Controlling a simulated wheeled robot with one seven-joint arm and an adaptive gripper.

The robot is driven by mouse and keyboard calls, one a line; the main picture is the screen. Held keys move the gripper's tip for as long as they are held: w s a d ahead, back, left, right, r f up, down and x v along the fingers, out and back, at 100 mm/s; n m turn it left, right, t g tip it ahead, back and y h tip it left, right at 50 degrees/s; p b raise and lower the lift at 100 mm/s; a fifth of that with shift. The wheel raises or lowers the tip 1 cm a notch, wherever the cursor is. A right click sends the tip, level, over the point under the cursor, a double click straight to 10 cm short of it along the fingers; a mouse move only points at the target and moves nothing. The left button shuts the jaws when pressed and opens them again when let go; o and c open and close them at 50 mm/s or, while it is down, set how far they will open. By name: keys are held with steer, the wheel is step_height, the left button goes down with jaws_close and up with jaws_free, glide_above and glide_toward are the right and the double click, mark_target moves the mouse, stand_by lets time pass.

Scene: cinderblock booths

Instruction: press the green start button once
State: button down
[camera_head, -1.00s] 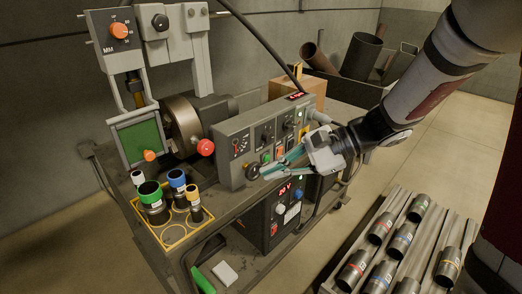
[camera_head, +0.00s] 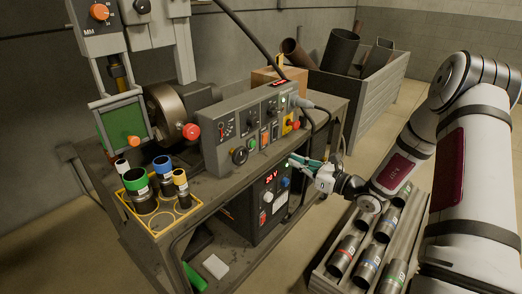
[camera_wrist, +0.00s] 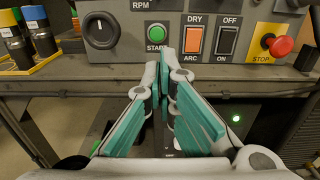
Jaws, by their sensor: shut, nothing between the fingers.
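The green start button (camera_wrist: 156,32) is round and sits on the grey control panel, above its START label, in the wrist view. It shows small on the panel front in the head view (camera_head: 252,143). My gripper (camera_wrist: 160,63) has teal-padded fingers, shut and empty. In the wrist view the fingertips point up at the panel, just below the button, partly over the lower edge of the panel near the label. In the head view my gripper (camera_head: 293,160) is in front of and right of the panel, apart from it.
A black knob (camera_wrist: 100,31) is left of the button; an orange DRY/ARC switch (camera_wrist: 194,41), a black OFF/ON switch (camera_wrist: 228,41) and a red stop button (camera_wrist: 281,46) are right. The welder box (camera_head: 266,205) stands below. Tubes in a rack (camera_head: 388,225) lie lower right.

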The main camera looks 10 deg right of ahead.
mark_target(255, 144)
stand_by(0.3)
steer(key=b+x, duration=0.1)
steer(key=x, duration=1.2)
steer(key=shift+w+a, duration=0.2)
steer(key=shift+w, duration=0.05)
steer(key=shift+w+a, duration=0.15)
